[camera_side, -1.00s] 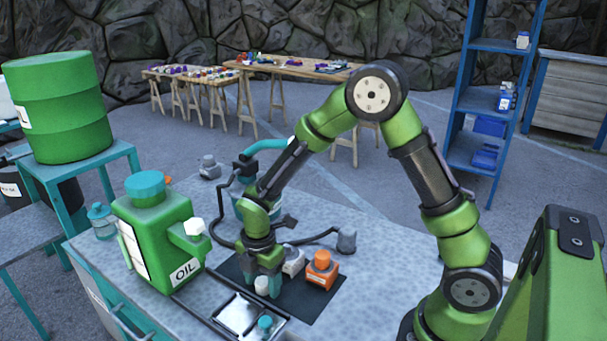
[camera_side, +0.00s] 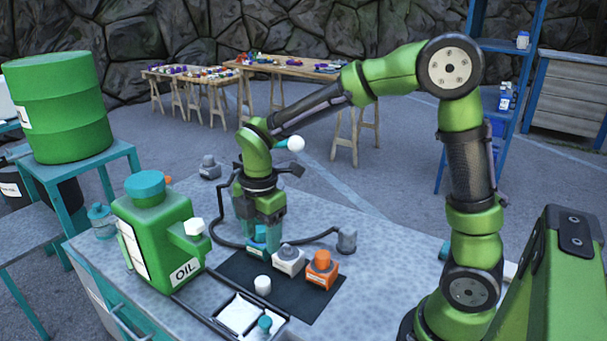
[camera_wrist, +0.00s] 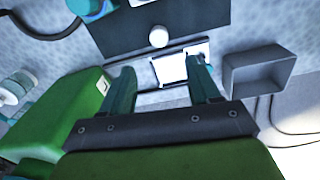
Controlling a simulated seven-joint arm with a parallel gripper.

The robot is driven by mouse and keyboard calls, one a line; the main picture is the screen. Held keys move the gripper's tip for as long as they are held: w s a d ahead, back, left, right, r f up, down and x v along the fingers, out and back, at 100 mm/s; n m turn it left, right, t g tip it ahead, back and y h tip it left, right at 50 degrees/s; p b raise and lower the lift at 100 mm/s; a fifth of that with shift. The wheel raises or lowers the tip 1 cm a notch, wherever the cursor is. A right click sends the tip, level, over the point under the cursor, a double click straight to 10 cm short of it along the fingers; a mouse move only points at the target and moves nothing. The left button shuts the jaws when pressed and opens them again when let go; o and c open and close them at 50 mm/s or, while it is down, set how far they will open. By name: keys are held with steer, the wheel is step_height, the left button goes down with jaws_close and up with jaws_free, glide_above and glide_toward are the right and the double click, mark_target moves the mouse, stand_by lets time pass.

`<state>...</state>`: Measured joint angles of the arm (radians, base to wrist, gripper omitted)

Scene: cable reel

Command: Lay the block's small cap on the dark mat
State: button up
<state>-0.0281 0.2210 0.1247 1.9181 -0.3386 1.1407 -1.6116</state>
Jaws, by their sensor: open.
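A small white cap (camera_side: 263,284) sits on the dark mat (camera_side: 237,270), clear of my gripper. It also shows in the wrist view (camera_wrist: 158,37) near the mat's edge. My gripper (camera_side: 257,238) is raised at the mat's far side, in front of or above a teal block that it partly hides. In the wrist view the two teal fingers of my gripper (camera_wrist: 163,78) are spread apart with nothing between them. A white-grey block (camera_side: 288,262) and an orange block (camera_side: 321,268) stand along the mat's far right part. Which block the cap belongs to cannot be told.
A shallow tray (camera_side: 220,318) with pale compartments lies at the mat's near edge, with a teal cap (camera_side: 265,323) there. A green oil can (camera_side: 160,235) stands left. A black cable loops behind. The wrist view shows an open grey box (camera_wrist: 262,75).

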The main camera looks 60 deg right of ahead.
steer(key=s+d+r+m+t+y, duration=0.1)
steer(key=s+r+m+t, duration=0.5)
steer(key=m, duration=1.5)
steer(key=s+d+r, duration=0.1)
steer(key=s+r, duration=0.3)
steer(key=s, duration=0.3)
steer(key=shift+s+r+t+y, duration=0.2)
steer(key=shift+s+t+y, duration=0.2)
